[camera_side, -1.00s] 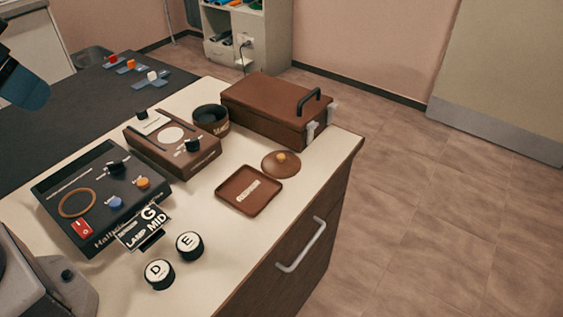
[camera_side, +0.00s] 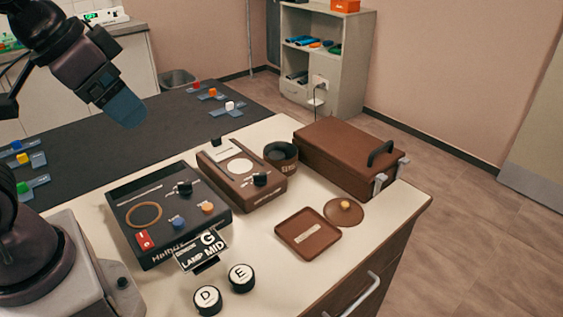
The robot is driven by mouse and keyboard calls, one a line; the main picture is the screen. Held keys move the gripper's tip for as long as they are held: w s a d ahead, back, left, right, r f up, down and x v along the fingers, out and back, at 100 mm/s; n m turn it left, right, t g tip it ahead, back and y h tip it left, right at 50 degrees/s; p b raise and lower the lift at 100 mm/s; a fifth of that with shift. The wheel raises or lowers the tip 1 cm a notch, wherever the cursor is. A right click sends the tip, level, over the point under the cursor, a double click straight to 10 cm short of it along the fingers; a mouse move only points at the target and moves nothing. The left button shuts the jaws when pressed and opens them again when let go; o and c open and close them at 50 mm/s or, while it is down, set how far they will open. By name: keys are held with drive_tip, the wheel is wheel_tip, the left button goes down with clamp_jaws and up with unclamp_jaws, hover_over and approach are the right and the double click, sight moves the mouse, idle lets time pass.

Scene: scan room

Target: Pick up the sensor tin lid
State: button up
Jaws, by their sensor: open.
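The sensor tin lid is a flat brown disc with a small yellow knob (camera_side: 335,218). It lies on the cream worktop, beside the brown square tray and in front of the brown case. A dark round open tin (camera_side: 281,162), its label partly readable as "Sens", stands to the left of the case, apart from the lid. My gripper (camera_side: 125,112) is at the upper left, raised and pointing down to the right. It is open and far from the lid. Its separate fingers are hard to make out, and I see nothing held.
The brown case (camera_side: 340,152) with a black handle stands behind the lid. The square tray (camera_side: 281,234) lies just left of it. Control boxes (camera_side: 152,238), a lamp sign (camera_side: 203,249) and two round knobs marked D (camera_side: 207,301) and E (camera_side: 241,278) fill the left. The counter edge is right of the lid.

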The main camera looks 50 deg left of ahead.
drive_tip(key=o, duration=0.3)
drive_tip(key=shift+o, duration=0.2)
drive_tip(key=n+g+y, duration=0.1)
drive_tip(key=n+y, duration=0.1)
drive_tip(key=n, duration=0.3)
approach(345, 204)
drive_tip(key=shift+g, duration=0.3)
drive_tip(key=x, duration=0.4)
drive_tip(key=shift+w+a+r, duration=0.1)
drive_tip(key=shift+w+a, duration=0.15)
drive_tip(key=shift+a, duration=0.1)
drive_tip(key=shift+d+x, duration=0.15)
drive_tip(key=shift+x, duration=1.2)
drive_tip(key=shift+d+x, duration=0.15)
drive_tip(key=shift+x, duration=1.2)
